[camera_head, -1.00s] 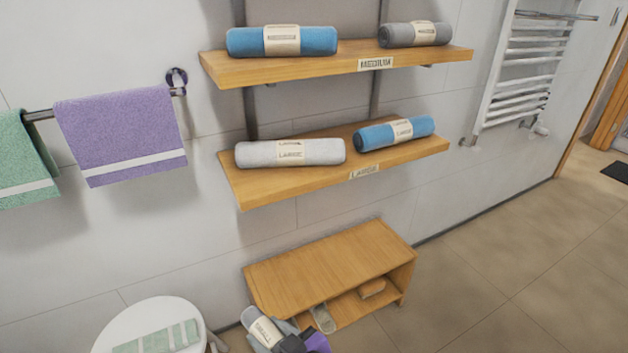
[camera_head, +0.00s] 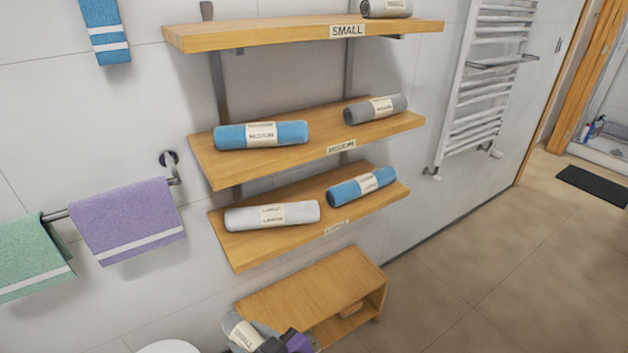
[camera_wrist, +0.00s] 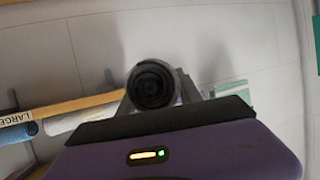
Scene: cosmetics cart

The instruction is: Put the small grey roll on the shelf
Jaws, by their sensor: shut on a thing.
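My gripper (camera_head: 268,343) is at the bottom of the head view, shut on the small grey roll (camera_head: 241,331), whose band reads SMALL. In the wrist view the roll (camera_wrist: 152,85) shows end-on between the fingers. The top shelf (camera_head: 240,35), labelled SMALL, is high above my gripper and holds one grey roll (camera_head: 388,8) at its right end, partly cut off by the frame. The left and middle of this shelf are bare.
The MEDIUM shelf (camera_head: 330,139) holds a blue roll (camera_head: 262,134) and a grey roll (camera_head: 376,109). The LARGE shelf (camera_head: 240,252) holds a whitish roll (camera_head: 272,215) and a blue roll (camera_head: 361,186). A wooden bench (camera_head: 310,290) stands below. Towels hang left; a radiator (camera_head: 480,90) is right.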

